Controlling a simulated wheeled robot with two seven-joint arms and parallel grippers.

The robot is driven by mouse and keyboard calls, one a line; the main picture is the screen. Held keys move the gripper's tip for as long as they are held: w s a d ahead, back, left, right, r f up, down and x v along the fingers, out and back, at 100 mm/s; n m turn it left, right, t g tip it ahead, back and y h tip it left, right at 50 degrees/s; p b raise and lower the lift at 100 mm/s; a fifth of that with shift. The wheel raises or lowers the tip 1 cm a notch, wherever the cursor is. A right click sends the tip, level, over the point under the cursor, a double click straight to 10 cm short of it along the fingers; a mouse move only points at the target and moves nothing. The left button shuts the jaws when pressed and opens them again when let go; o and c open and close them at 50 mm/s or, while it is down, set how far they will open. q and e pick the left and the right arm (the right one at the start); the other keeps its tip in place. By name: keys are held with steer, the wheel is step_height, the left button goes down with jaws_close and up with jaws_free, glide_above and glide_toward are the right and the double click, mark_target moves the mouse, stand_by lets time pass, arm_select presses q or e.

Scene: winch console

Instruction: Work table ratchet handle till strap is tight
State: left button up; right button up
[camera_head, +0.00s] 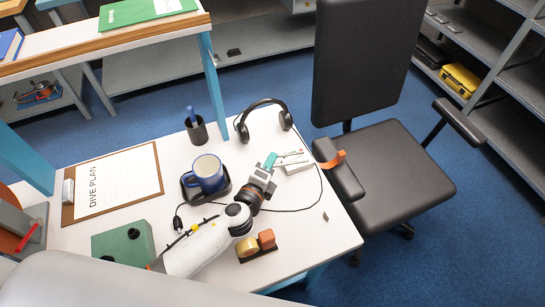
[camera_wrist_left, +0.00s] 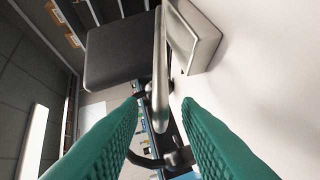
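The table ratchet (camera_head: 297,164) is a small pale grey unit near the right edge of the white table; in the left wrist view its pale block (camera_wrist_left: 198,38) is at the top. A slim grey handle bar (camera_wrist_left: 161,55) runs down beside it, between the lines of my fingers. My left gripper (camera_head: 271,161) is at the left side of the ratchet. In the wrist view the teal fingers (camera_wrist_left: 161,105) are wide apart, with visible gaps beside the bar. An orange strap piece (camera_head: 334,159) shows at the chair's armrest; its tension is unclear. My right gripper is out of view.
A blue mug (camera_head: 207,173) on a dark tray stands close to my left arm. Headphones (camera_head: 264,118), a pen cup (camera_head: 197,130), a clipboard (camera_head: 115,184), a green box (camera_head: 124,243) and small blocks (camera_head: 257,245) surround it. A black chair (camera_head: 405,175) adjoins the right edge.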

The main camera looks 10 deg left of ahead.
arm_select(q)
steer(key=shift+x, duration=1.3)
jaws_close()
